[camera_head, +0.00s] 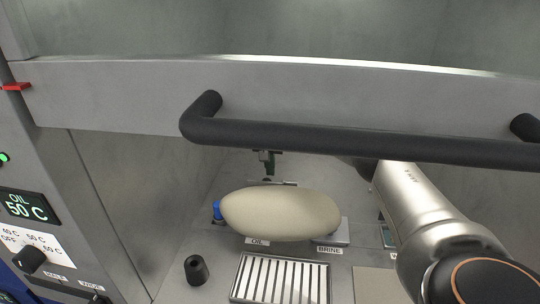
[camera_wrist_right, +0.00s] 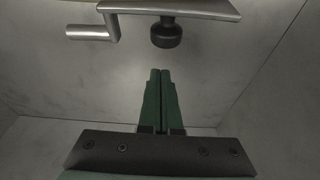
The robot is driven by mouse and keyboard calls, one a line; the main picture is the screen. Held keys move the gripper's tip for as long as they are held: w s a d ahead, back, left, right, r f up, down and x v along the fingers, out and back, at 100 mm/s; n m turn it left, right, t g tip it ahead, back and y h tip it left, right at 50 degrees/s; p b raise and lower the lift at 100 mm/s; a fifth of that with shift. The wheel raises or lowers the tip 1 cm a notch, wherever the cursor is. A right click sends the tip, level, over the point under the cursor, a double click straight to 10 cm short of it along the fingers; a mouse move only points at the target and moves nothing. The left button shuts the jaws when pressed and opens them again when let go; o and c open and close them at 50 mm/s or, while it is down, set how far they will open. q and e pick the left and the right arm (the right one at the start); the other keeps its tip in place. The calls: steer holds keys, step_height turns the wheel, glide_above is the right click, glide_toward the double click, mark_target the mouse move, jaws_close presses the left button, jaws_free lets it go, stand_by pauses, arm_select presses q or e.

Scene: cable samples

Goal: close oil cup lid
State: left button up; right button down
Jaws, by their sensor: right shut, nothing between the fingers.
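The OIL label (camera_head: 257,241) shows on the cabinet floor. A smooth beige oval shape (camera_head: 280,213) covers the area behind it, so the oil cup and lid cannot be made out. My left gripper is not in view.
A raised front panel with a black handle bar (camera_head: 350,140) crosses the view above my right arm. A BRINE label (camera_head: 329,250), a slatted rack (camera_head: 280,280) and a small black cylinder (camera_head: 196,270) are on the floor. A control panel (camera_head: 28,206) reads OIL 50 C.

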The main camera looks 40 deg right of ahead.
mark_target(273, 193)
steer(key=shift+s+a+r+p, duration=0.2)
steer(key=shift+s+a, duration=0.3)
steer(key=shift+a, duration=0.15)
steer(key=shift+s+a+r+p, duration=0.15)
steer(key=shift+s+a, duration=0.35)
steer(key=shift+a, duration=0.15)
steer(key=shift+w, duration=0.1)
